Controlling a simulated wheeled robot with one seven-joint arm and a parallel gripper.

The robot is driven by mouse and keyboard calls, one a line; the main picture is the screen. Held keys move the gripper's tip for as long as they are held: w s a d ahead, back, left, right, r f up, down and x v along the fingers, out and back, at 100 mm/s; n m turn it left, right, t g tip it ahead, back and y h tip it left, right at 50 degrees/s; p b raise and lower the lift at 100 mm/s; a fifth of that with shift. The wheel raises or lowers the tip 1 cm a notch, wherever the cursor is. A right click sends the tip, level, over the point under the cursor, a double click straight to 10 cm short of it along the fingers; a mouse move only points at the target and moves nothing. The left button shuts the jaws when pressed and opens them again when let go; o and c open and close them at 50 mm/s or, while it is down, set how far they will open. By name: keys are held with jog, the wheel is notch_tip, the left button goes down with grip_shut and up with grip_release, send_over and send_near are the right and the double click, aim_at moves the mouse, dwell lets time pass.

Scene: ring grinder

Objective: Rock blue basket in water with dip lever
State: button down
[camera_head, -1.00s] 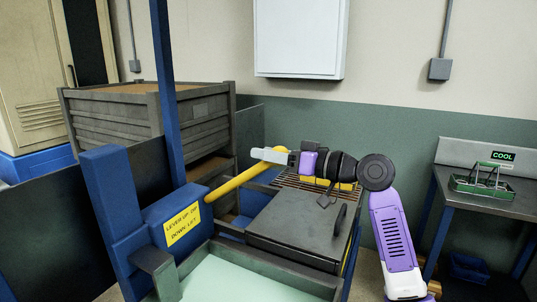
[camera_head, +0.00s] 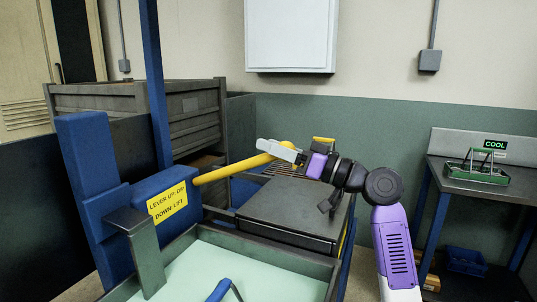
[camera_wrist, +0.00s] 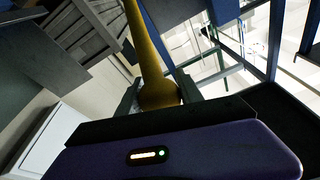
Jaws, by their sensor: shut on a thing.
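The yellow dip lever (camera_head: 235,171) runs from a blue housing (camera_head: 155,190) up and right to my gripper (camera_head: 284,150). My gripper is shut on the lever's end. In the wrist view the lever (camera_wrist: 150,55) widens to a rounded end between the two fingers of my gripper (camera_wrist: 160,92). The housing's yellow label (camera_head: 167,203) reads "LEVER UP: DIP, DOWN: LIFT". Pale green water (camera_head: 190,265) fills the tank in front. A blue piece with a thin dark bar (camera_head: 219,290), possibly part of the blue basket, shows at the bottom edge; the rest is out of frame.
A dark flat cover (camera_head: 290,208) lies behind the tank, below my arm. A blue post (camera_head: 153,80) and a large grey crate (camera_head: 190,118) stand at the left. At the right, a table (camera_head: 480,190) holds a green basket (camera_head: 484,172) by a "COOL" sign (camera_head: 495,144).

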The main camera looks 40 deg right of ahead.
jog(key=shift+t, duration=0.9)
jog(key=f+b, duration=0.1)
jog(key=b, duration=0.1)
jog(key=s+f+b, duration=0.1)
jog(key=f+b, duration=0.2)
jog(key=b, duration=0.1)
jog(key=shift+s+d+f, duration=0.2)
jog(key=shift+s+d, duration=0.1)
jog(key=shift+s, duration=0.1)
jog(key=shift+r, duration=0.1)
jog(key=c, duration=0.8)
grip_release()
jog(key=v, duration=0.8)
jog(key=shift+b, duration=0.35)
